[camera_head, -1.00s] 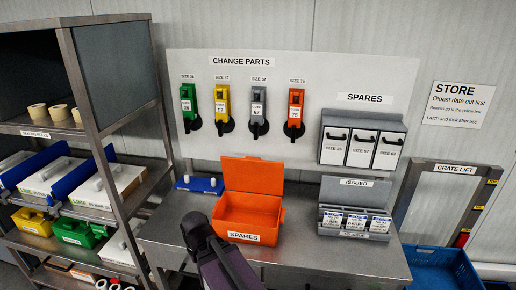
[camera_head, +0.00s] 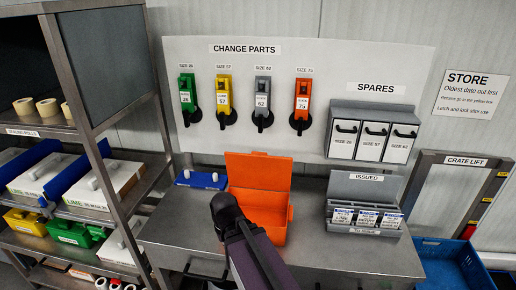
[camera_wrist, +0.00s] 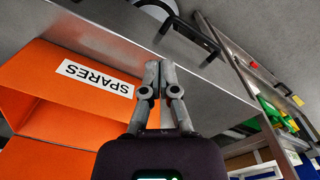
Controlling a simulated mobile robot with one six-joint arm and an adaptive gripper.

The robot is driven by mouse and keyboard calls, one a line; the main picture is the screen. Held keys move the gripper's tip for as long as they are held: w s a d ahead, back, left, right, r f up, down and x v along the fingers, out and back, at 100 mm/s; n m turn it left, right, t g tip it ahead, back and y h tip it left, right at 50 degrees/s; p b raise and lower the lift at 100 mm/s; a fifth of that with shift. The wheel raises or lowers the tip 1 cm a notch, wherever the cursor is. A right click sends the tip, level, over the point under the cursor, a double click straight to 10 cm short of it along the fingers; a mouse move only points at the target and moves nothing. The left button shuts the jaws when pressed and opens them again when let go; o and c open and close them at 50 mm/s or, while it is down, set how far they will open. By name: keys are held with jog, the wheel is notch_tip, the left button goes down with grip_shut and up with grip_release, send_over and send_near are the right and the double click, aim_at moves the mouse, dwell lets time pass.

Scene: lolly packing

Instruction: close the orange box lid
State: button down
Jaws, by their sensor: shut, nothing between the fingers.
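The orange box (camera_head: 276,232) stands on the steel bench with its lid (camera_head: 258,171) open, standing up at the back. My dark arm crosses in front of the box's left and front part in the head view and hides its label there. In the wrist view, the box's front wall (camera_wrist: 55,85) with an upside-down SPARES label lies to the left of my gripper (camera_wrist: 160,64). My gripper's fingers are together and empty, apart from the label. The fingertips are hidden or not clear in the head view.
A grey ISSUED box (camera_head: 365,190) with its lid up stands right of the orange box. A blue tray (camera_head: 201,180) lies to its left. A shelf rack (camera_head: 120,110) stands at left, a blue crate (camera_head: 445,262) at lower right. Bare bench (camera_head: 185,225) shows at left.

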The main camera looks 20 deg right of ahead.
jog(key=shift+d+r, duration=0.1)
jog(key=w+d+r+m+t+h+p, duration=0.3)
jog(key=w+d+r+m+p, duration=0.4)
jog(key=w+d+r+p, duration=1.5)
notch_tip(320, 180, up, 4)
jog(key=w+t+p, duration=0.1)
jog(key=w+p, duration=0.1)
jog(key=shift+w+r+t, duration=0.15)
jog(key=shift+w+t, duration=0.25)
jog(key=shift+d+f, duration=0.1)
jog(key=shift+f, duration=0.1)
notch_tip(320, 180, down, 9)
jog(key=b, duration=0.9)
jog(key=shift+w+d, duration=0.2)
jog(key=shift+w, duration=0.15)
jog(key=shift+a, duration=0.15)
